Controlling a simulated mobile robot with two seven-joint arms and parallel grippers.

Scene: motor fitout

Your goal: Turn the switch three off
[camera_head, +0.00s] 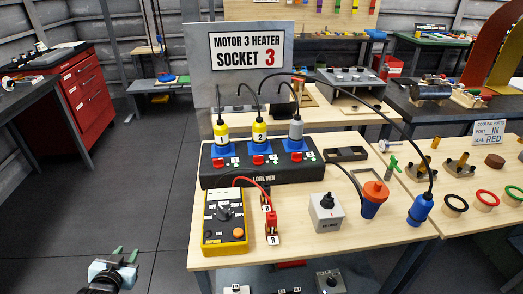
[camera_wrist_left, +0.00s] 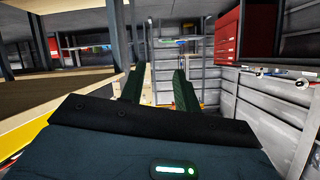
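A black power strip (camera_head: 230,178) lies on the wooden table, with three blue sockets in a row. Yellow plugs marked 1 (camera_head: 221,139) and 2 (camera_head: 259,136) stand in the left and middle sockets. A grey plug (camera_head: 296,133) stands in the right one. A small red switch (camera_head: 297,157) sits in front of the grey plug; its position is too small to tell. My left gripper (camera_head: 125,254) is low at the left, off the table and well away from the strip. Its green fingers (camera_wrist_left: 158,92) are apart and empty in the left wrist view. My right gripper is out of view.
A sign (camera_head: 252,54) reading "Motor 3 heater socket 3" stands behind the strip. Cables arch over the strip.

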